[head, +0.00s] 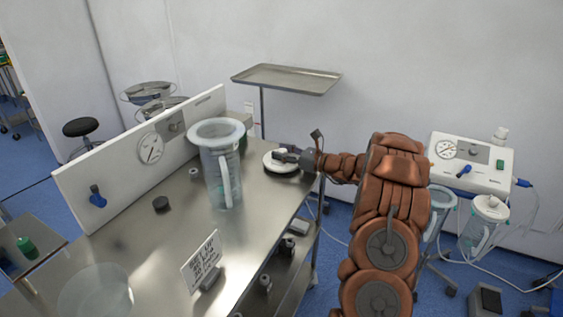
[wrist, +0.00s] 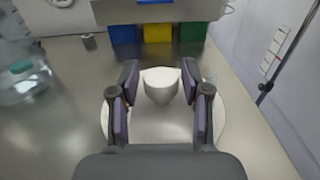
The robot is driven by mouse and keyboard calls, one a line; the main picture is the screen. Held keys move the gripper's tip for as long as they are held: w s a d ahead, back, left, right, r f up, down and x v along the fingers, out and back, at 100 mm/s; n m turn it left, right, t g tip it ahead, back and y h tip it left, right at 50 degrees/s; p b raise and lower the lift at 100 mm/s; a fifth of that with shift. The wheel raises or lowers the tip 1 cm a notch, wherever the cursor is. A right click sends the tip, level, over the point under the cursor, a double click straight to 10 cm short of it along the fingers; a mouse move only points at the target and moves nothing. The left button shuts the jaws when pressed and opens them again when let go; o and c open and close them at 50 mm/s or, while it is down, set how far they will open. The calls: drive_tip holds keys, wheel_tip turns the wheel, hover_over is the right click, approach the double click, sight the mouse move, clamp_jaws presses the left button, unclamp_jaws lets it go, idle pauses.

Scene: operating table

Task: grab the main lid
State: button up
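The main lid (head: 276,165) is a round white disc lying on the far right corner of the steel table in the head view. In the wrist view the lid (wrist: 160,128) fills the lower middle, with a raised white knob (wrist: 161,86) at its centre. My gripper (head: 285,154) is at the lid, low over it. In the wrist view my gripper (wrist: 160,90) has its two fingers apart, one on each side of the knob. Narrow gaps seem to show between the fingers and the knob. The near part of the lid is hidden by the gripper body.
A clear jar (head: 218,170) stands left of the lid on the steel table (head: 150,235). A white gauge panel (head: 125,165) runs along the table's left side. A tray stand (head: 285,79) is behind.

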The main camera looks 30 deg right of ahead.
clamp_jaws()
idle(0.3)
